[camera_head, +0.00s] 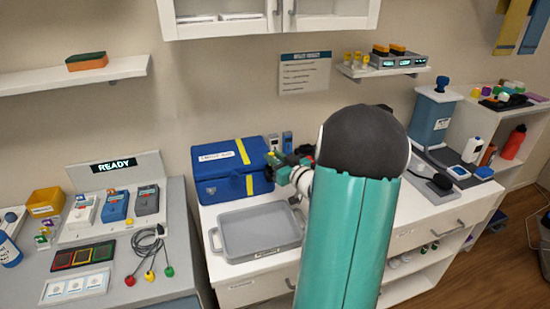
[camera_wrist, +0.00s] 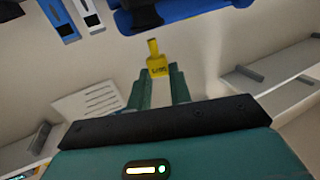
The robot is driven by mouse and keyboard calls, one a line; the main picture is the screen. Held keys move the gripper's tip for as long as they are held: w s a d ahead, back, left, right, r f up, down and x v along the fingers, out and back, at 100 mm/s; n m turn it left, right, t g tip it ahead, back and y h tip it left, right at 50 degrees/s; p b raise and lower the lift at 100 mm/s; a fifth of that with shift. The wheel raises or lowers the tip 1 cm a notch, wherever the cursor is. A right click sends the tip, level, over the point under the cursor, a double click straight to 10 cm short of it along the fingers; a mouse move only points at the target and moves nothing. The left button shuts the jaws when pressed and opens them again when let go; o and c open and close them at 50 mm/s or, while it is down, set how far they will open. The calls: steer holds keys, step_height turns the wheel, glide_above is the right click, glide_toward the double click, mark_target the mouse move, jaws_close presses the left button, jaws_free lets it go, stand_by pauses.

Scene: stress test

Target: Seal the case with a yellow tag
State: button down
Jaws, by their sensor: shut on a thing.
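The blue case (camera_head: 215,188) stands on the white counter in the head view, lid down, with yellow strips on its top and front. A blue body with dark parts, apparently the case (camera_wrist: 185,14), is cut off by the top edge of the wrist view. My gripper (camera_wrist: 158,76) is shut on a yellow tag (camera_wrist: 156,69), whose narrow end points toward that blue body. A gap shows between tag and blue body in the wrist view.
A grey tray (camera_head: 262,252) sits in front of the case. Small blue and white devices (camera_head: 287,141) stand behind my gripper. Several yellow tags (camera_head: 356,58) stand on the wall shelf (camera_head: 382,71). A side bench (camera_head: 178,240) holds testers and leads.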

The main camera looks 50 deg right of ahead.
steer(key=shift+f, duration=1.4)
steer(key=c, duration=1.2)
jaws_free()
steer(key=s, duration=0.4)
steer(key=s+a, duration=0.1)
steer(key=s, duration=0.4)
steer(key=s+a, duration=0.1)
steer(key=s, duration=0.3)
steer(key=shift+s+a, duration=0.15)
steer(key=shift+s, duration=0.2)
